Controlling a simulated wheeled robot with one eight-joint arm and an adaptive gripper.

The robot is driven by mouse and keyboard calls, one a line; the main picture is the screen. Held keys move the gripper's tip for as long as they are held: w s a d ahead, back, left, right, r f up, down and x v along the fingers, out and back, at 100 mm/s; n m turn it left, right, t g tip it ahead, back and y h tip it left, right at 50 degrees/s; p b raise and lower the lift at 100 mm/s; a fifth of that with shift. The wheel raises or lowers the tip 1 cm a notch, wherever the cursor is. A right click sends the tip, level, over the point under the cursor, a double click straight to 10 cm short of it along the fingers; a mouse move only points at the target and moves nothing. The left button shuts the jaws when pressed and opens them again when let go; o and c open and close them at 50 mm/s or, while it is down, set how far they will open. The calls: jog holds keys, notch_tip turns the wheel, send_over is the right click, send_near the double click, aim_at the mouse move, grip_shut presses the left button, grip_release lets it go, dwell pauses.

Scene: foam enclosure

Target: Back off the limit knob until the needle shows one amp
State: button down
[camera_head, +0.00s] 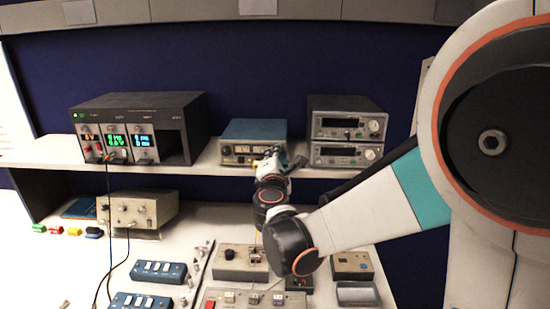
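My gripper (272,160) is at the shelf, in front of the right part of a small blue-topped instrument (254,129). It is small and seen from behind, so I cannot tell whether it is open or shut, or whether it touches a knob. The instrument's front shows small light and dark controls at its left part. The gripper covers part of the front at the right. No limit knob or needle can be made out clearly, and no reading is legible.
A dark rack with lit displays (137,125) stands left on the shelf (222,165). Two stacked grey instruments (346,130) stand right. Below, the bench holds a beige box (140,209), blue switch boxes (159,271), a grey control box (241,262) and cables. My arm crosses the right side.

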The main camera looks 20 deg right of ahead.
jog(key=shift+n, duration=0.4)
jog(key=c, duration=1.7)
grip_release()
jog(key=v, duration=0.7)
jog(key=shift+s, duration=0.35)
